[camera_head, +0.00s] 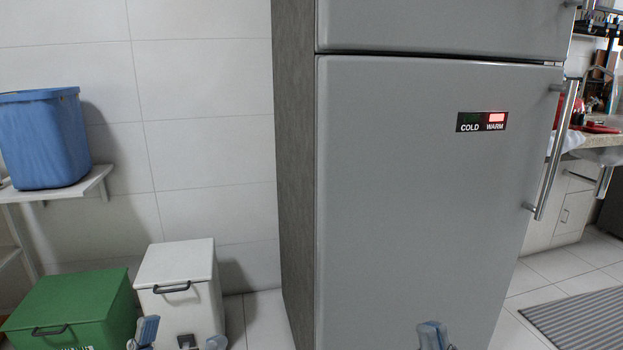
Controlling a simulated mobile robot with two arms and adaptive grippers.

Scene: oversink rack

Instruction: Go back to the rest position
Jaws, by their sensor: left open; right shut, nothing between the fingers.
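My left gripper (181,336) shows at the bottom edge, in front of the white bin. Its two blue-grey fingertips are spread apart, with nothing seen between them. My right gripper (433,335) shows at the bottom edge, in front of the lower part of the fridge door. Its fingertips are together and hold nothing that I can see. The rest of both grippers and the arms is cut off below the frame.
A grey fridge (410,190) with a COLD/WARM display (482,122) and upright handle (557,150) fills the centre. A white bin (176,262), a green bin (75,305) and a blue basket (45,140) on a shelf (98,182) stand left. A striped mat (580,320) lies right.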

